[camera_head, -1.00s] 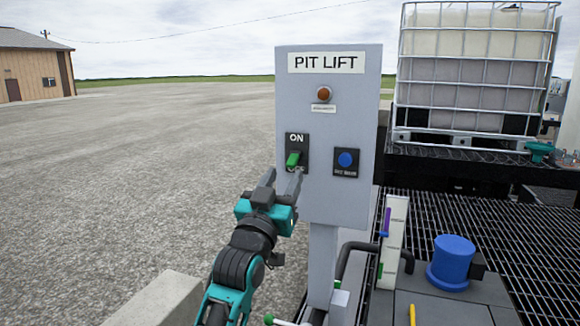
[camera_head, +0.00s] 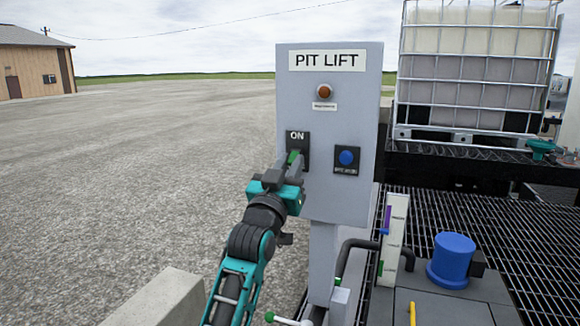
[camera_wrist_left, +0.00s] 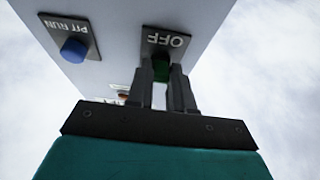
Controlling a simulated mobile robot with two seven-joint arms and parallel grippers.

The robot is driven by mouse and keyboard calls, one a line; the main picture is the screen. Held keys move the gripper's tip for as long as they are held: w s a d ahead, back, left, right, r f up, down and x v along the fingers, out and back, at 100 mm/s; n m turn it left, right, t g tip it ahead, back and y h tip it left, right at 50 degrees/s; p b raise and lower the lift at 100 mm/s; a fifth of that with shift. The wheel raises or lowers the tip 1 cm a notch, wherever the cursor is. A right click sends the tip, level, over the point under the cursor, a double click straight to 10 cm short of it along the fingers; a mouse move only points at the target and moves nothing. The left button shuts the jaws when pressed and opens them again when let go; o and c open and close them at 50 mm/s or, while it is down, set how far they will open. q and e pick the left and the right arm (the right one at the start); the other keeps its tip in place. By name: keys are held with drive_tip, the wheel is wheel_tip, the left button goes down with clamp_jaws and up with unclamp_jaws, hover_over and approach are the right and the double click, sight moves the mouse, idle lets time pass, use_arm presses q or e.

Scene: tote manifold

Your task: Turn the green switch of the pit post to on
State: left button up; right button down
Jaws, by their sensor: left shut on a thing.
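The pit post (camera_head: 328,190) is a grey panel on a column, labelled PIT LIFT. Its green switch (camera_head: 293,156) sits on a black plate (camera_head: 297,138) marked ON at the top. My left gripper (camera_head: 289,165) is at the switch, shut on it, and hides its lower part in the head view. In the left wrist view the green switch (camera_wrist_left: 161,68) shows dark between the fingers (camera_wrist_left: 160,85), below a plate marked OFF (camera_wrist_left: 167,41). The switch's exact angle is hard to tell. My right gripper is not in view.
A blue button (camera_head: 346,158) is on the panel right of the switch, and an amber lamp (camera_head: 324,91) is above. A caged tank (camera_head: 475,75), blue-capped unit (camera_head: 452,258) and pipes stand at the right. Open gravel lies left; a concrete block (camera_head: 160,297) is at lower left.

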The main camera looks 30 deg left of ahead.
sight(295, 152)
use_arm(q)
clamp_jaws()
drive_tip(key=g+p, duration=0.1)
drive_tip(key=p, duration=0.1)
drive_tip(key=r+g+p, duration=0.1)
drive_tip(key=p, duration=0.2)
drive_tip(key=shift+s+r, duration=0.15)
drive_tip(key=shift+r, duration=0.15)
drive_tip(key=shift+r+g+p, duration=0.1)
drive_tip(key=shift+g+p, duration=0.4)
drive_tip(key=shift+p, duration=0.15)
drive_tip(key=shift+r+g+h, duration=0.2)
drive_tip(key=shift+g+h, duration=0.1)
drive_tip(key=shift+g, duration=0.5)
drive_tip(key=g, duration=0.2)
drive_tip(key=r+g+h, duration=0.1)
drive_tip(key=shift+r+g, duration=0.2)
drive_tip(key=shift+g, duration=0.2)
drive_tip(key=shift+w+r+g, duration=0.2)
drive_tip(key=shift+g, duration=0.7)
